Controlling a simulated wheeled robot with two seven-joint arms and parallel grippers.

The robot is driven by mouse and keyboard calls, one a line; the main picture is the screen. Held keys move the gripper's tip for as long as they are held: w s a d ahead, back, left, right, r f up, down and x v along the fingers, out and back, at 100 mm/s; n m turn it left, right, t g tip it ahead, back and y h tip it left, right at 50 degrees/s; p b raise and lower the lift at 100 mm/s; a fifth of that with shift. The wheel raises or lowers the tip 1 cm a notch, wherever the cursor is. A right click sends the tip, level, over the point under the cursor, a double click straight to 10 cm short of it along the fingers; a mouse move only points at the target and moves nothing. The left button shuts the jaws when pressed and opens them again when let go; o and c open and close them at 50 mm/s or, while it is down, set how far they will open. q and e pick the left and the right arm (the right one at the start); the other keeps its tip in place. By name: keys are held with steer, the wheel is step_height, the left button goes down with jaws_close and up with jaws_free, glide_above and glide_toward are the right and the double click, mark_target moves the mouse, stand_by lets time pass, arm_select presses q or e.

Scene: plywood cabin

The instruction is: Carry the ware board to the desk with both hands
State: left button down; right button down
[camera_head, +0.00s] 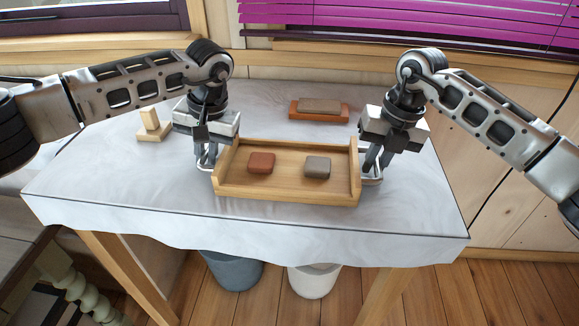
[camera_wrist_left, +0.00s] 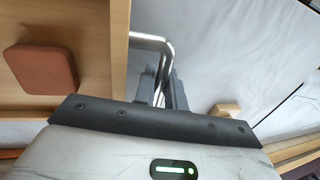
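The ware board (camera_head: 285,188) is a wooden tray with raised sides and a metal handle at each end. It lies on the white-covered table, with a reddish block (camera_head: 261,162) and a grey-brown block (camera_head: 317,167) on it. My left gripper (camera_head: 206,163) is at the board's left handle. In the left wrist view its fingers (camera_wrist_left: 162,92) are close together around the bent metal handle (camera_wrist_left: 152,40). My right gripper (camera_head: 374,170) is at the right handle, fingers pointing down; whether they grip it is too small to tell. No desk is clearly identifiable.
A brick-coloured slab with a brown block on it (camera_head: 319,106) lies behind the board. A small wooden stand (camera_head: 152,126) is at the table's back left. A grey bucket (camera_head: 233,270) and a white bucket (camera_head: 314,280) stand under the table's front edge.

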arm_select(q)
steer(key=shift+r, duration=0.15)
arm_select(e)
steer(key=shift+r, duration=0.15)
